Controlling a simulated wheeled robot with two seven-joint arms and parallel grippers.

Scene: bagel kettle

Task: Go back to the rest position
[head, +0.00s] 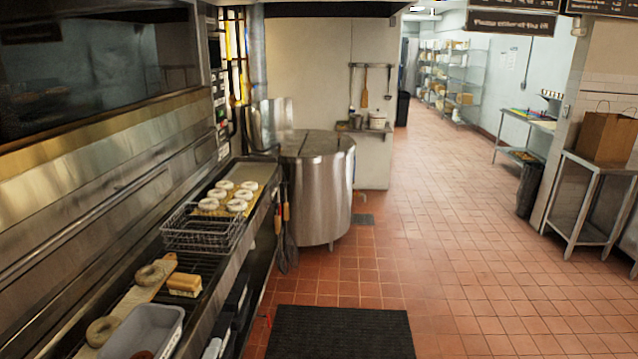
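Neither of my grippers shows in the head view. On the counter at left, two bagels, one nearer (102,331) and one farther (149,275), lie on a long light wooden board (128,302). Several pale bagels (237,205) lie on a tray (255,172) farther along. A wire basket (202,234) stands on the counter, nearer than those bagels. The large steel kettle (320,195) stands on the floor past the counter's far end.
A grey bin (145,335) and a yellow-and-brown block (184,285) sit on the near counter. A dark mat (340,332) lies on the tiled floor. A steel table (590,185) with a paper bag (603,138) stands at right. The middle floor is clear.

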